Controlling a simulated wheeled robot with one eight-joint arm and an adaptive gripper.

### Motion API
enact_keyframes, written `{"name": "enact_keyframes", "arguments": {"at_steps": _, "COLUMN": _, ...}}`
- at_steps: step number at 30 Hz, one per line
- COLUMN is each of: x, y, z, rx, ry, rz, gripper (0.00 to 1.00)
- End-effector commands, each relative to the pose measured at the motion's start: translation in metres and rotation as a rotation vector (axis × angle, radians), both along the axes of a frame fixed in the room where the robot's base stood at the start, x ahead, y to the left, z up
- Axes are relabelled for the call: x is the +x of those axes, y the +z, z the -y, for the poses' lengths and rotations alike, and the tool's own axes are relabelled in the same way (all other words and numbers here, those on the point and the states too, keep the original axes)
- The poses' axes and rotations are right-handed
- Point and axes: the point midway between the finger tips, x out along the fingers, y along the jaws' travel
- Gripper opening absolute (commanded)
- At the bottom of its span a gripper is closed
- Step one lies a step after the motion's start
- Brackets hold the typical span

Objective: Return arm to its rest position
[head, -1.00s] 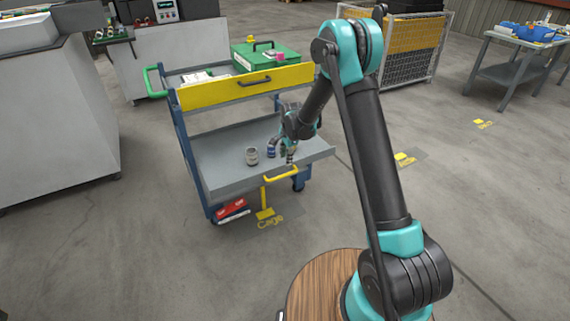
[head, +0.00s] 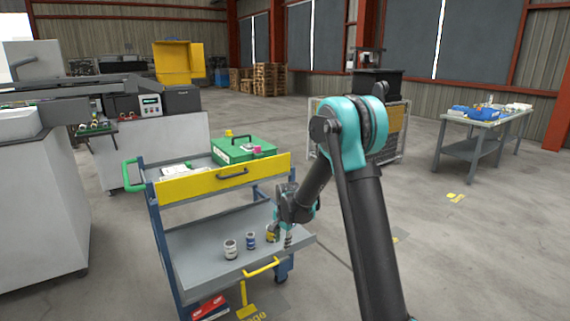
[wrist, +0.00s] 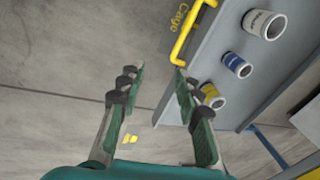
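My arm reaches forward over the right end of the cart's lower shelf (head: 195,262). My gripper (head: 288,242) points down at the shelf's right front corner, close to a yellow can (head: 270,237). In the wrist view my gripper (wrist: 157,78) has its two fingers apart, with only floor showing between them. The yellow can (wrist: 212,97) is partly hidden behind the right finger; whether they touch is not clear. A blue can (wrist: 238,65) and a larger white-grey can (wrist: 266,25) stand farther along the shelf.
The cart's yellow handle (head: 261,267) juts out at the shelf's front. A yellow drawer front (head: 225,182) and green case (head: 242,149) are above the shelf. A mesh cage (head: 392,140) and a table (head: 478,130) stand behind right.

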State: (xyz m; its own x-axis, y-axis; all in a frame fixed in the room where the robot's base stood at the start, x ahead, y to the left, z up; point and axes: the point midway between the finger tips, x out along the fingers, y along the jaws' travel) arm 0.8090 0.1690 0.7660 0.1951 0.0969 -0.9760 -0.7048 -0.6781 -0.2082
Motion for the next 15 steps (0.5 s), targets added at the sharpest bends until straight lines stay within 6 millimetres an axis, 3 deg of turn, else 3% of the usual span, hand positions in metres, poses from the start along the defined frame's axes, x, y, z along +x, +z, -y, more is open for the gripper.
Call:
{"name": "enact_keyframes", "arguments": {"at_steps": 6, "x": -0.052, "y": 0.045, "z": 0.059, "rx": -0.043, "ry": 0.146, "rz": 0.051, "gripper": 0.34}}
{"name": "enact_keyframes", "arguments": {"at_steps": 15, "x": -0.136, "y": 0.081, "z": 0.126, "rx": -0.119, "ry": 0.352, "rz": 0.115, "gripper": 0.34}}
